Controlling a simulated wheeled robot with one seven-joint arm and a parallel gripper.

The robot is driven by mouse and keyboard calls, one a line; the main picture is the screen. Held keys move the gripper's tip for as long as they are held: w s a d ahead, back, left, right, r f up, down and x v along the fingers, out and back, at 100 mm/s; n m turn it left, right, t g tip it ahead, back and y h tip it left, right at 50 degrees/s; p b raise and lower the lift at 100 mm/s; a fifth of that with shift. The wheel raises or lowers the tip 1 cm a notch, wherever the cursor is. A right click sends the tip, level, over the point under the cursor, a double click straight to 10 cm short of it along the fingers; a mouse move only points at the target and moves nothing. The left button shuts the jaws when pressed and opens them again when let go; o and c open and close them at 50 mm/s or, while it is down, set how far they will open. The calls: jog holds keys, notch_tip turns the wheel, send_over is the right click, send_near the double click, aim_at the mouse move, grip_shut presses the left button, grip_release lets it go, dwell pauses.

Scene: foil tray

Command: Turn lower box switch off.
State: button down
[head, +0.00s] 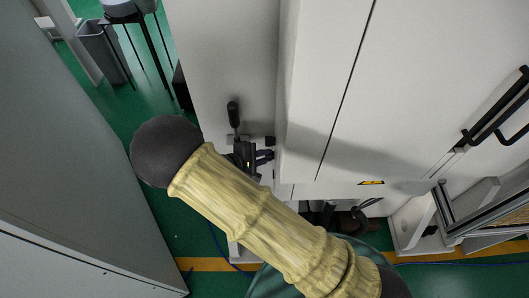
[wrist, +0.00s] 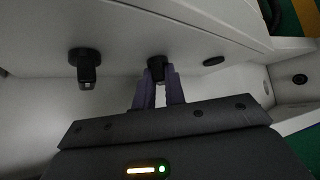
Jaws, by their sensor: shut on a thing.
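A white box panel carries two black switches in the wrist view. One black switch (wrist: 157,66) sits at the middle, between the tips of my gripper (wrist: 158,82), whose two purple fingers are shut on it. The other black switch (wrist: 85,62) stands to the left, apart from the fingers. In the head view my gripper (head: 265,156) is at the side of the white cabinet (head: 310,100), partly hidden by my yellow-sleeved arm. The gripped switch cannot be made out clearly there. I cannot tell from the markings which switch is the lower one.
A flat black oval part (wrist: 213,61) lies right of the gripped switch. In the head view a long black door handle (head: 497,107) is at the right. A grey panel (head: 70,150) stands at the left, with a bin (head: 104,52) behind it. Green floor lies between.

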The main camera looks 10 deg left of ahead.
jog(key=shift+w+a+r+n+g+h+p, duration=0.1)
jog(key=shift+w+n+g+h+p, duration=0.1)
jog(key=shift+n+g+p, duration=0.95)
jog(key=shift+w+r+n+g+h+p, duration=0.15)
jog(key=shift+n+g+p, duration=0.4)
jog(key=shift+g+p, duration=1.05)
jog(key=shift+g+b, duration=0.35)
jog(key=shift+g, duration=0.1)
jog(key=c, duration=1.5)
grip_release()
jog(key=shift+o, duration=0.2)
jog(key=shift+f+t, duration=0.1)
jog(key=shift+t, duration=0.2)
